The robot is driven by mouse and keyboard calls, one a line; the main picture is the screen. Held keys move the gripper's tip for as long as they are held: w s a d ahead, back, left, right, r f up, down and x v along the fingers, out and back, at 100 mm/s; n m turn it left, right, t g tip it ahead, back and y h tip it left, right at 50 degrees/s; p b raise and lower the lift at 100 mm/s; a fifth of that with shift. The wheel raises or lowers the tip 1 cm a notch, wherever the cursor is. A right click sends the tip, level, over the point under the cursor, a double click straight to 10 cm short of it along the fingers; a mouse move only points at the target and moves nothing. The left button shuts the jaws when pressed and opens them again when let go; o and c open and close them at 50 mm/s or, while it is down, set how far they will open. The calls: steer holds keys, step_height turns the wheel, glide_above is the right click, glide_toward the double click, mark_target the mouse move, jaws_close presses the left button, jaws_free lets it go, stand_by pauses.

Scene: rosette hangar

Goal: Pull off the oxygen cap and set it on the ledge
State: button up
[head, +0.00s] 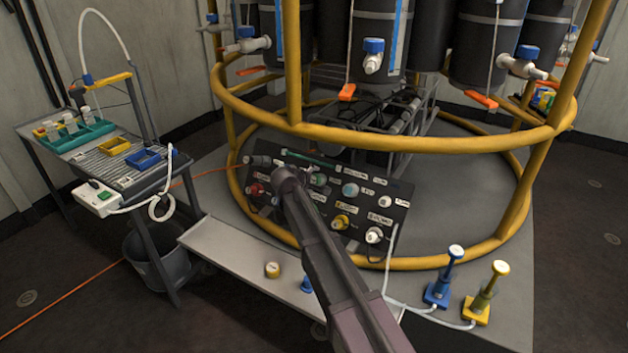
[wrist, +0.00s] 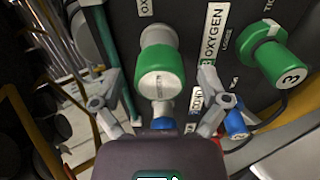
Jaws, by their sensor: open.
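A green cap (wrist: 160,72) sits on a pale round fitting of the dark panel (head: 378,180), beside a white label reading OXYGEN (wrist: 212,35). My gripper (wrist: 158,88) is open, with one finger on each side of the green cap and a little nearer the camera; I see no contact. In the head view my gripper (head: 290,178) is at the panel's upper left and my arm hides part of the panel. The ledge (head: 230,250) is a long grey shelf in front of the panel. A tan cap (head: 272,269) and a blue cap (head: 306,285) rest on it.
A green plug marked 3 (wrist: 268,58) stands out to the right of the green cap, with a blue plug (wrist: 235,124) below it. A yellow rail (head: 390,138) rings the panel. The ledge's left end is clear. A side table (head: 110,160) stands at left.

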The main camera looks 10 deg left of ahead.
jaws_close()
steer(key=shift+s+r, duration=0.1)
steer(key=shift+s, duration=0.05)
stand_by(0.4)
steer(key=shift+s+a+r+p, duration=0.2)
steer(key=shift+s+r+p, duration=0.1)
steer(key=shift+s+p, duration=0.15)
steer(key=shift+p+v, duration=0.45)
steer(key=shift+v, duration=0.45)
steer(key=shift+p+v, duration=0.55)
steer(key=shift+v, duration=0.5)
steer(key=shift+s+a+r, duration=0.1)
steer(key=shift+s+r, duration=0.1)
